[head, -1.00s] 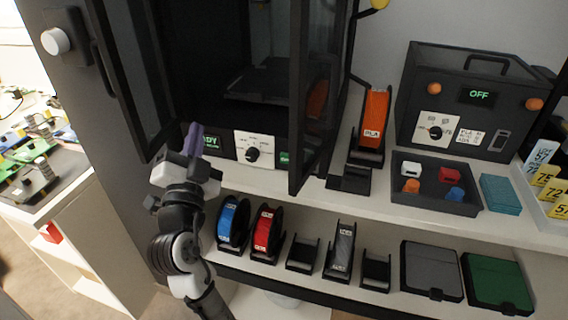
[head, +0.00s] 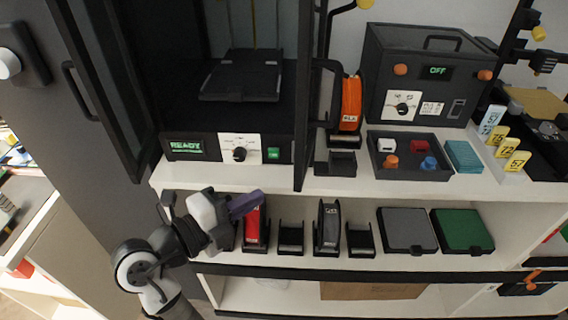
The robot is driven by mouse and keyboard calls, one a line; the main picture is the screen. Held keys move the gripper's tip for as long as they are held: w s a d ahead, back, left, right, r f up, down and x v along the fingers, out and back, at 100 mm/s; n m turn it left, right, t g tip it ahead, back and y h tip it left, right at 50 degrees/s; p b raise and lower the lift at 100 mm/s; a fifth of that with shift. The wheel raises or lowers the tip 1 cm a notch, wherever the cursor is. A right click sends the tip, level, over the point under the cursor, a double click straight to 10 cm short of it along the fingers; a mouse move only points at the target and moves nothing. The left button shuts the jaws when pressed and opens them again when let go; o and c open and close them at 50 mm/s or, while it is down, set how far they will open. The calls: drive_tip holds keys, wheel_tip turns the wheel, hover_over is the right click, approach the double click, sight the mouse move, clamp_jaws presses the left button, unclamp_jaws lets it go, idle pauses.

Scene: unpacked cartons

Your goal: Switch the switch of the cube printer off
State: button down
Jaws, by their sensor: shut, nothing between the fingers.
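The cube printer (head: 228,147) is a black machine with open doors and a dark build plate inside, at the upper left. Its front panel has a lit green READY display (head: 186,147), a white plate with a black dial (head: 240,154), and a green switch (head: 274,154) at the right. My gripper (head: 252,201), with purple fingers, is shut and empty. In the picture it lies below the printer's front panel, over a red spool (head: 252,228), apart from the switch.
The right door (head: 302,120) stands open beside the switch. A black box with an OFF display (head: 420,80), an orange spool (head: 350,103) and a tray of small blocks (head: 384,167) stand to the right. Spools, empty holders and two cases (head: 462,231) fill the lower shelf.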

drive_tip(key=shift+w, duration=0.1)
drive_tip(key=p+x, duration=0.1)
drive_tip(key=x, duration=0.3)
drive_tip(key=w+a+p+x, duration=0.1)
drive_tip(key=p+x, duration=0.1)
drive_tip(key=x, duration=0.1)
drive_tip(key=p+x, duration=0.2)
drive_tip(key=x, duration=0.2)
drive_tip(key=shift+w+d+r, duration=0.1)
drive_tip(key=shift+w+d, duration=0.05)
drive_tip(key=shift+w, duration=0.3)
drive_tip(key=shift+w+f, duration=0.25)
drive_tip(key=shift+w, duration=0.4)
drive_tip(key=shift+f, duration=0.1)
